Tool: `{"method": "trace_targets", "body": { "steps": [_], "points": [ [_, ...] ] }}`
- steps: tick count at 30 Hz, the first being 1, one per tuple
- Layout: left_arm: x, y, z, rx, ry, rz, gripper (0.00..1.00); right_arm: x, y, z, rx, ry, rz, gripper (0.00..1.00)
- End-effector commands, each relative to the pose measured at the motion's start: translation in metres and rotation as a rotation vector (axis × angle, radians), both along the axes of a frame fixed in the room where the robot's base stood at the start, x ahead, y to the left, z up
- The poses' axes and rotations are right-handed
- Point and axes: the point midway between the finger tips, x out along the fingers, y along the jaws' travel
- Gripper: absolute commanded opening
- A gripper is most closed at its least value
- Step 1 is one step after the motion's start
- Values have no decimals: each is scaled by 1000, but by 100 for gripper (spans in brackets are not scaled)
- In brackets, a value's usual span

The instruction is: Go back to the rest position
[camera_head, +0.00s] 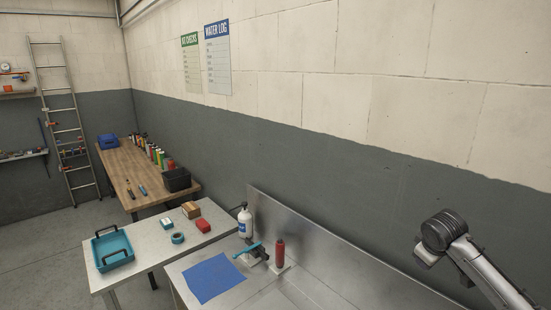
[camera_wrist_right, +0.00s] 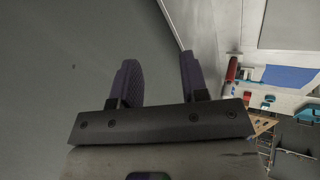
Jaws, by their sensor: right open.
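My right gripper (camera_wrist_right: 158,65) shows in the right wrist view with its two dark fingers apart and nothing between them. Beyond the fingers there is only plain grey wall. In the head view a part of my right arm (camera_head: 470,255) comes in at the lower right, in front of the grey wall and clear of the bench; the gripper's fingers are not visible there. My left gripper is in neither view.
A metal bench (camera_head: 240,295) holds a blue mat (camera_head: 213,277), a red bottle (camera_head: 280,252), a white bottle (camera_head: 245,222) and a teal-handled item (camera_head: 250,249). Left of it, a table (camera_head: 140,250) holds a teal tray (camera_head: 112,249) and small boxes. Wall beside my right arm.

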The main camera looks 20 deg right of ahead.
Motion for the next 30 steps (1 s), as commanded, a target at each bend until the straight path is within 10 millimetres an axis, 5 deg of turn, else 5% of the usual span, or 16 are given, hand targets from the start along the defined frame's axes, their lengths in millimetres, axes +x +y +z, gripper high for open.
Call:
{"method": "trace_targets", "body": {
  "steps": [3, 6, 12, 21, 30],
  "points": [
    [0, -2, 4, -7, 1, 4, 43, 23, 66, 39, -114, -207, 93, 41],
    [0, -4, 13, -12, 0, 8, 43, 24, 131, 51, -166, -359, 177, 41],
    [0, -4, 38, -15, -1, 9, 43, -25, 246, 36, -123, -557, 308, 41],
    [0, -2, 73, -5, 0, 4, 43, -138, 324, -21, 113, -527, 289, 41],
    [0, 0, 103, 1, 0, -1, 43, -255, 358, -104, 328, -232, 153, 41]
  ]
}}
